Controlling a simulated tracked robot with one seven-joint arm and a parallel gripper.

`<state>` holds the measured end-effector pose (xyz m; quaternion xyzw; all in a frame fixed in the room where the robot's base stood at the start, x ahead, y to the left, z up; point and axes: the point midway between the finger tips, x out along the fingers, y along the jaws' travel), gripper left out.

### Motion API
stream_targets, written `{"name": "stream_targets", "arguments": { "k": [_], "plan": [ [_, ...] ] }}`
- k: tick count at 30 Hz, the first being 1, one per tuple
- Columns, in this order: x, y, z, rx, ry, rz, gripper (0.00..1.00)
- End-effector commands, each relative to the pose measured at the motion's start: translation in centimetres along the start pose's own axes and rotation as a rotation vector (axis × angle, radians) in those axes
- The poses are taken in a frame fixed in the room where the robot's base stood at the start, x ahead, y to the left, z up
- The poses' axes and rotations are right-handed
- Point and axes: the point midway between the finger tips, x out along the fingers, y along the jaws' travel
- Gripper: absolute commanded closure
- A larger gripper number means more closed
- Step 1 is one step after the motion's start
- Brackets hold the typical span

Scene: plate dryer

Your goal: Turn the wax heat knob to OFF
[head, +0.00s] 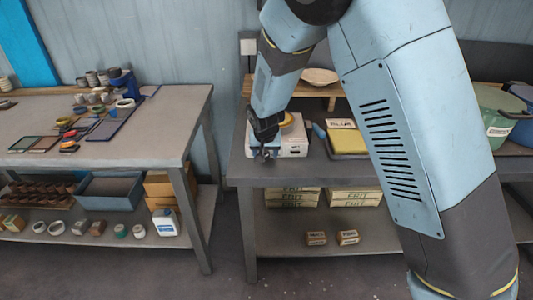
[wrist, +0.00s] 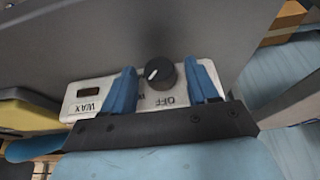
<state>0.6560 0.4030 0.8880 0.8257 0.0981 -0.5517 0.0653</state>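The wax heater is a white box (head: 294,143) on the right-hand bench in the head view. Its pale front panel (wrist: 92,92), with a WAX label and a dark window, shows in the wrist view. The round black wax heat knob (wrist: 160,73) has a white pointer mark towards the picture's lower left, away from the OFF label (wrist: 167,100) at lower right. Another label is partly hidden by a finger. My gripper (wrist: 163,88) is open, its blue fingers either side of the knob with a gap on each side. In the head view my gripper (head: 268,150) is at the box's front left.
A yellow slab (head: 347,141) lies in a dark tray right of the heater. A pale bowl (head: 320,76) sits on the shelf behind. The bench edge (head: 305,182) is just in front. A second bench (head: 170,120) with pots and tools stands left across a gap.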

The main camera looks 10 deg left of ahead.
Motion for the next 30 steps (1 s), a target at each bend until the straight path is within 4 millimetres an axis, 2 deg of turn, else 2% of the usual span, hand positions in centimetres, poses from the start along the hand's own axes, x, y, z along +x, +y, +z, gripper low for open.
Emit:
{"name": "stream_targets", "arguments": {
  "k": [2,16,17,30],
  "plan": [
    [-0.01,0.0,0.0,0.0,0.0,0.0,0.49],
    [-0.03,0.0,0.01,0.0,0.0,0.0,0.94],
    [-0.07,0.56,0.12,0.001,-0.001,0.001,0.94],
    [0.03,0.01,0.01,-0.022,0.0,0.059,0.94]
  ]
}}
